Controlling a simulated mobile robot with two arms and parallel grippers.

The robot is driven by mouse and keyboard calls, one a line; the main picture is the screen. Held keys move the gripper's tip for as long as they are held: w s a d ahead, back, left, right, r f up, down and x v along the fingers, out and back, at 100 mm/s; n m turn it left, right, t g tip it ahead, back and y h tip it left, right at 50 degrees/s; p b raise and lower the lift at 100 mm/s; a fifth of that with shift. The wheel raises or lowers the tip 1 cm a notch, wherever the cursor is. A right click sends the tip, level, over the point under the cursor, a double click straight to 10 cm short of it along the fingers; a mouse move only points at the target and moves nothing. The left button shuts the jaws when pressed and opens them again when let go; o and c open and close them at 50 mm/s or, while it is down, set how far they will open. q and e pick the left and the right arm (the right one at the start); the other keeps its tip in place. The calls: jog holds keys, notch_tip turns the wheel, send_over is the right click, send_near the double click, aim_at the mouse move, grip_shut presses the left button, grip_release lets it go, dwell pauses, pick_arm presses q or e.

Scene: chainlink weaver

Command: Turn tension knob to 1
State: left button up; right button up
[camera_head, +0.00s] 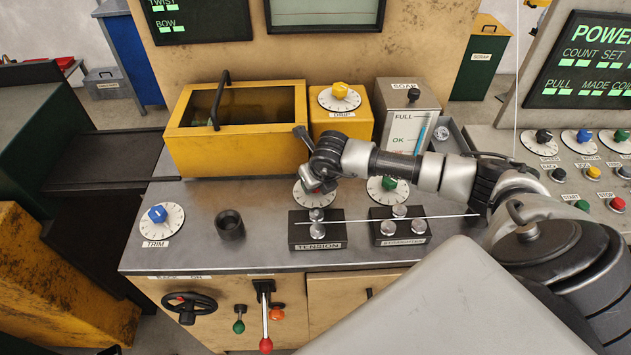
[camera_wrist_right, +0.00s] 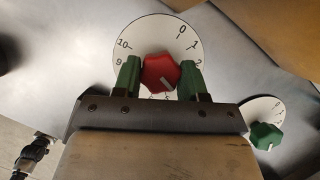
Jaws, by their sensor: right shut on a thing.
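The red tension knob (camera_wrist_right: 158,70) sits on a white round dial (camera_wrist_right: 150,28) in the right wrist view. The figures 0, 1, 2, 9 and 10 can be read on the dial; the lower figures are mostly hidden. A pale mark on the knob points toward the lower right of the picture, away from the 0 and 1. My right gripper (camera_wrist_right: 160,78) is shut on the knob, with one green finger on each side. In the head view the dial (camera_head: 302,199) is partly covered by my right gripper (camera_head: 318,187). My left gripper is not in view.
A second dial with a green knob (camera_wrist_right: 265,135) stands close to the right. The black TENSION block (camera_head: 318,245) with metal rollers and a thin wire is just in front. A yellow box (camera_head: 205,165) and a soap tank (camera_head: 432,102) stand behind my right arm.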

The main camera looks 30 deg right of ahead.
jog(key=shift+f+n+b, duration=0.15)
jog(key=shift+n+b, duration=0.35)
jog(key=shift+b, duration=0.25)
jog(key=n+y+b, duration=0.1)
jog(key=n+b, duration=0.1)
jog(key=n+y+b, duration=0.1)
jog(key=n+b, duration=0.2)
jog(key=n+g+y+b, duration=0.1)
jog(key=n+b, duration=0.1)
jog(key=b, duration=0.1)
jog(key=shift+w+d+n, duration=0.1)
jog(key=shift+d+n, duration=0.15)
jog(key=shift+n, duration=0.05)
jog(key=n+g+y+b, duration=0.1)
jog(key=n+b, duration=0.2)
jog(key=shift+w+n, duration=0.1)
jog(key=shift+n, duration=0.2)
jog(key=shift+n+g+y+b, duration=0.4)
jog(key=shift+n+g+b, duration=0.3)
jog(key=shift+n+b, duration=0.85)
jog(key=shift+r+n, duration=0.2)
jog(key=shift+n, duration=0.15)
jog(key=o, duration=0.9)
jog(key=v, duration=1.1)
jog(key=shift+b, duration=0.3)
